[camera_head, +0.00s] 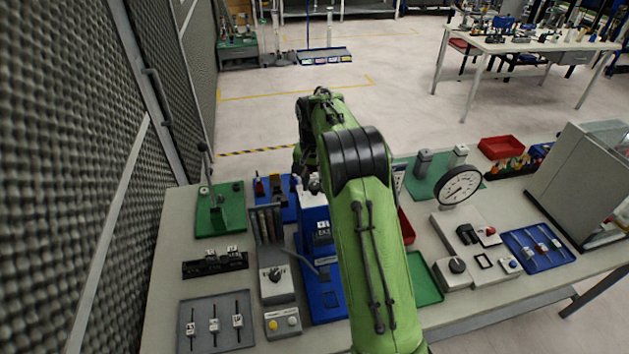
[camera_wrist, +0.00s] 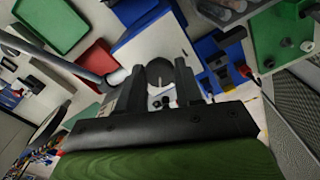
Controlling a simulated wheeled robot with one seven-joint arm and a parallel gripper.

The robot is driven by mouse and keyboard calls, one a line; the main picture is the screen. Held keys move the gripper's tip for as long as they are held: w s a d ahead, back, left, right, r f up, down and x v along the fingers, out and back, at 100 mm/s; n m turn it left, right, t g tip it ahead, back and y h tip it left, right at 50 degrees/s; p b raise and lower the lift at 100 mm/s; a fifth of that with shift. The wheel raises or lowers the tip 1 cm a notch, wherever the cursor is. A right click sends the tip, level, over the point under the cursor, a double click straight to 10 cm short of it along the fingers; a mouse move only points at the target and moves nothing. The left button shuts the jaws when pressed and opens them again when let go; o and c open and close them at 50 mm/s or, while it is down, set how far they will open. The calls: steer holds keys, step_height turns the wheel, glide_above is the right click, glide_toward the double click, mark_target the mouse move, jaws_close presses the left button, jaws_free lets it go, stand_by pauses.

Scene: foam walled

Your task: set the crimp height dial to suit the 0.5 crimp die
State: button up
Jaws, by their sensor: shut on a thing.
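The press (camera_head: 315,215) has a pale head on a blue base (camera_head: 328,296) and stands left of my arm in the head view. In the wrist view, my gripper (camera_wrist: 162,88) is shut on a round dark knob (camera_wrist: 159,70) at the pale press head (camera_wrist: 150,42). I take this knob to be the crimp height dial; its scale is not readable. A black die block (camera_head: 322,232) with a white label sits in the press. Other labelled black blocks stand in a dark rack (camera_head: 215,263). The die labels are too small to read.
A grey control box (camera_head: 277,286) with a selector knob stands left of the press. A grey tray (camera_head: 216,322) with several tools lies at the front left. A green tray (camera_head: 424,279) and a round gauge (camera_head: 460,185) are to the right. A mesh wall borders the left.

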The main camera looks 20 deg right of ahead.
steer(key=n, duration=0.3)
steer(key=shift+r+p, duration=0.1)
steer(key=shift+p, duration=0.3)
steer(key=n, duration=0.7)
steer(key=shift+n+p, duration=0.3)
steer(key=shift+n, duration=1.9)
steer(key=o, duration=1)
steer(key=shift+o, duration=0.2)
